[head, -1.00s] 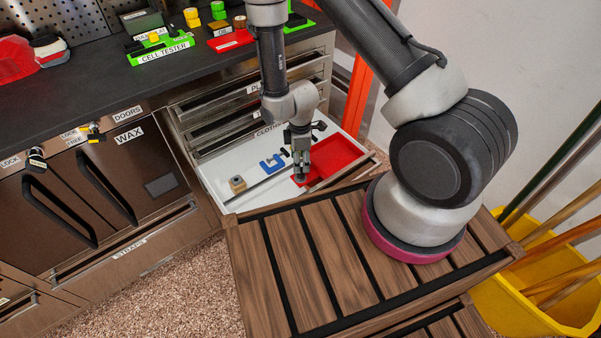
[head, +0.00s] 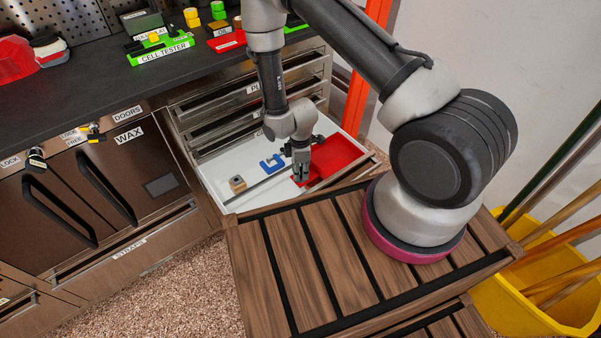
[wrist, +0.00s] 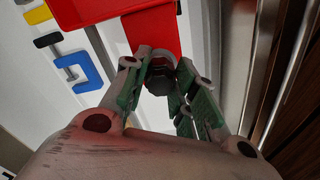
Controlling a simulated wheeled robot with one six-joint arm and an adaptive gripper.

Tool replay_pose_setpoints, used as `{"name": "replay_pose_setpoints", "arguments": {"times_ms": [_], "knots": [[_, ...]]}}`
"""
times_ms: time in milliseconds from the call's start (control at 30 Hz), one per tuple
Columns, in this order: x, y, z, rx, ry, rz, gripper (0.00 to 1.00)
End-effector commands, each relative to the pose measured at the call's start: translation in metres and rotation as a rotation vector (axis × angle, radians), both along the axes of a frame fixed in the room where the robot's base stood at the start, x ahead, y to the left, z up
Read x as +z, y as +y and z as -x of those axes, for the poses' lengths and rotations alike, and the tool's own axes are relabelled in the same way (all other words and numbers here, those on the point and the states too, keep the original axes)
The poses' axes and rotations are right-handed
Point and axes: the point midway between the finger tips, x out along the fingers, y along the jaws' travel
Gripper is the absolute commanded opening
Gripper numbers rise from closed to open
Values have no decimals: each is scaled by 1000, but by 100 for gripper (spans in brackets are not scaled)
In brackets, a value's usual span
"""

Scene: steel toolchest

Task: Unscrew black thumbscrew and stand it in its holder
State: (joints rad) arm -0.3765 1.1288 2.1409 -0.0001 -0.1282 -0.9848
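A dark knob, likely the black thumbscrew (wrist: 158,83), is between my gripper's fingers in the wrist view, beside the end of a red strip (wrist: 150,32). My gripper (head: 301,180) points down into the open white drawer at the front edge of a red tray (head: 335,154). In the wrist view the fingertips (wrist: 164,62) are on both sides of the knob, but contact with it is unclear. In the head view the fingers hide the knob. A small wooden block with a dark top (head: 237,184), possibly the holder, stands in the drawer to the left.
A blue clamp (head: 272,164) lies between the block and my gripper; it also shows in the wrist view (wrist: 75,72). A slatted wooden surface (head: 290,260) is just in front of the drawer. Closed steel drawers (head: 210,130) stand behind it.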

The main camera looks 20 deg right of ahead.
Motion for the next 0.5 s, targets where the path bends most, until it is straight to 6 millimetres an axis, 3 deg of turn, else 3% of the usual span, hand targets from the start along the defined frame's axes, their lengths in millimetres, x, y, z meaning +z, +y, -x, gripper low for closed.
{"name": "replay_pose_setpoints", "arguments": {"times_ms": [100, 233, 500], "knots": [[0, 0, 0, 0, 0, 0, 0], [0, 0, 0, 45, 0, 0, 0], [0, 0, 0, 451, 0, 0, 0]]}}
